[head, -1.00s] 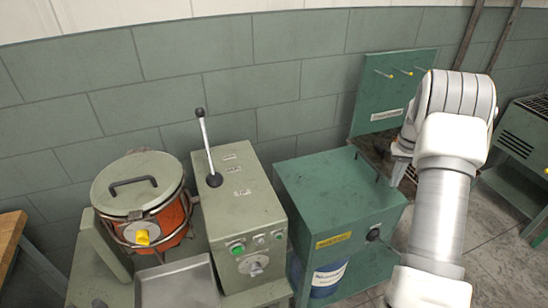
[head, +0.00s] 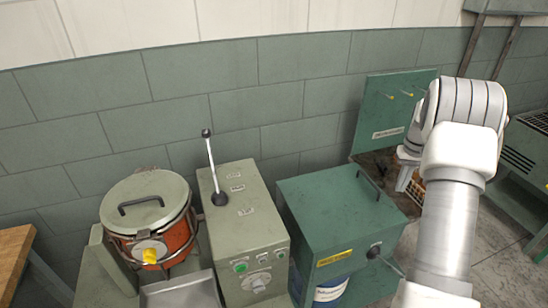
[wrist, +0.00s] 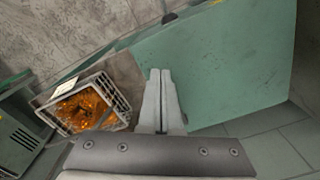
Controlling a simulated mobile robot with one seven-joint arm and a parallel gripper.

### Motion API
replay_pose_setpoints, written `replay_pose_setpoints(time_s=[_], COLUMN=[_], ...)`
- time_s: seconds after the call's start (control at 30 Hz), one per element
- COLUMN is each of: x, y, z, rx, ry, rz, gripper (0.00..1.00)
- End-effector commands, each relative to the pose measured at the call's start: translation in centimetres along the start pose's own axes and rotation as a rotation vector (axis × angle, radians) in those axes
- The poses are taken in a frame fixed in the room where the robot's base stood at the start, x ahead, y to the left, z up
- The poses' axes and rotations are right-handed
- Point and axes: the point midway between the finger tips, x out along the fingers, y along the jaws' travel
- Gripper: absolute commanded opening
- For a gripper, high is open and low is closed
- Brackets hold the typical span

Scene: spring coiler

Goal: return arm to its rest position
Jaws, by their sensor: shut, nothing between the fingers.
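My arm reaches up at the right of the head view, bent at a banded joint. My gripper (wrist: 161,98) is at the centre of the wrist view, with its two fingers together and nothing between them. In the wrist view it shows in front of the green cabinet (wrist: 220,60) and the floor; I cannot tell how far apart they are. In the head view the gripper end is mostly hidden behind my arm, near the right side of the green cabinet (head: 325,205).
A crate with orange contents (wrist: 122,107) stands left of my gripper in the wrist view. A grey-green control box (head: 240,230) with a lever (head: 212,165) and a lidded orange pot (head: 175,240) stand left. A green peg panel (head: 385,110) is behind. Floor shows at right.

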Motion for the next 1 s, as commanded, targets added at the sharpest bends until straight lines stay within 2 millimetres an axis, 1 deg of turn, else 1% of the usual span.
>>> replay_pose_setpoints(time_s=[0.1, 0.17, 0.2, 0.27, 0.37, 0.4, 0.47, 0.5, 0.57, 0.7, 0.87, 1.0], x=[-0.2, -0.9, -1.5, -2.9, -6.1, -7.4, -9.3, -10.6, -12.3, -15.8, -19.1, -21.2], y=[-0.1, -0.4, -0.8, -1.6, -3.5, -4.3, -5.5, -6.3, -7.4, -10.0, -12.6, -14.6], z=[0.0, 0.1, 0.3, 0.6, 1.7, 2.3, 3.3, 4.0, 5.2, 8.4, 12.5, 16.5], rx=[-0.001, -0.003, -0.005, -0.009, -0.022, -0.026, -0.033, -0.039, -0.047, -0.07, -0.096, -0.12], ry=[0.002, 0.009, 0.014, 0.028, 0.06, 0.073, 0.093, 0.107, 0.126, 0.172, 0.225, 0.269], rz=[0.0, 0.0, 0.0, 0.0, -0.001, -0.002, -0.003, -0.004, -0.006, -0.01, -0.017, -0.024], gripper=[0.0, 0.0, 0.0, 0.0, 0.0, 0.0, 0.0, 0.0, 0.0, 0.0, 0.0, 0.0])
